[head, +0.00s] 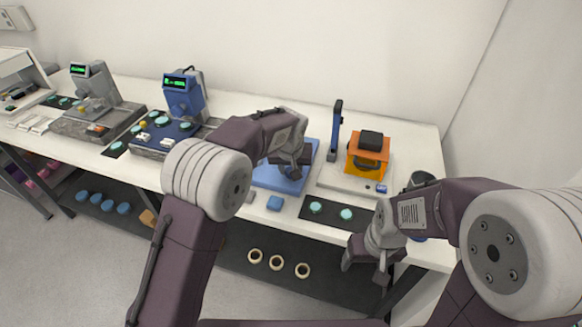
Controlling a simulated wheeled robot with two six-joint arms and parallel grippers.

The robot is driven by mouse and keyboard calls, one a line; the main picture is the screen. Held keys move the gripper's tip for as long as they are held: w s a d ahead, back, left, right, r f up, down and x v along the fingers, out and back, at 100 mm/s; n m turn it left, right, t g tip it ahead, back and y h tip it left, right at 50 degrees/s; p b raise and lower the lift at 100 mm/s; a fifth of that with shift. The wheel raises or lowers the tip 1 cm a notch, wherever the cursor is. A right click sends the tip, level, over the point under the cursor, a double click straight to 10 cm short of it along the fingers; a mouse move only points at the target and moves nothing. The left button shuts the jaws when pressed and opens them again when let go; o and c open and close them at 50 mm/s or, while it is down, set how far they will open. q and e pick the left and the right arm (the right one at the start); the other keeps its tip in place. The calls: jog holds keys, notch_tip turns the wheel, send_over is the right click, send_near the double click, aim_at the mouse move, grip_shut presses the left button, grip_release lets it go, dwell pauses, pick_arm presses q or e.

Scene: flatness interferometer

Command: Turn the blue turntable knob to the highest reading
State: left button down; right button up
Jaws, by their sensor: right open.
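A blue instrument (182,98) with a lit green display (175,82) stands on the bench left of centre; the digits are too small to read. Its dark blue base (186,129) carries teal discs and small pale parts. I cannot pick out the turntable knob for certain; my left arm covers part of the area right of the base. My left gripper (291,171) hangs over a blue plate (272,182), apart from the instrument; whether its jaws are open is unclear. My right gripper (365,271) is open and empty at the bench's front edge.
A grey instrument (97,85) with a green display stands further left. An orange box (367,158) with a black top and a dark blue post (335,131) stand to the right. A black mat (328,209) holds teal discs. Cream rings (276,263) lie on a lower shelf.

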pick_arm(q)
jog(key=shift+a+r+m+h+p, duration=0.15)
jog(key=shift+m+h+p, duration=0.1)
jog(key=shift+m+p, duration=0.3)
jog(key=shift+d+r+m+h+p, duration=0.1)
jog(key=shift+m+h+p, duration=0.2)
jog(key=shift+m, duration=0.35)
jog(key=shift+w+a+m+h+p, duration=0.1)
jog(key=shift+m+h+p, duration=0.15)
jog(key=shift+m+p, duration=0.5)
jog(key=m+h, duration=0.1)
jog(key=m, duration=0.2)
jog(key=shift+f+g, duration=0.15)
jog(key=shift+g, duration=0.25)
jog(key=shift+w+a+m+g+h, duration=0.1)
jog(key=shift+m+g+h, duration=0.4)
jog(key=shift+m, duration=1.25)
jog(key=c, duration=1)
grip_release()
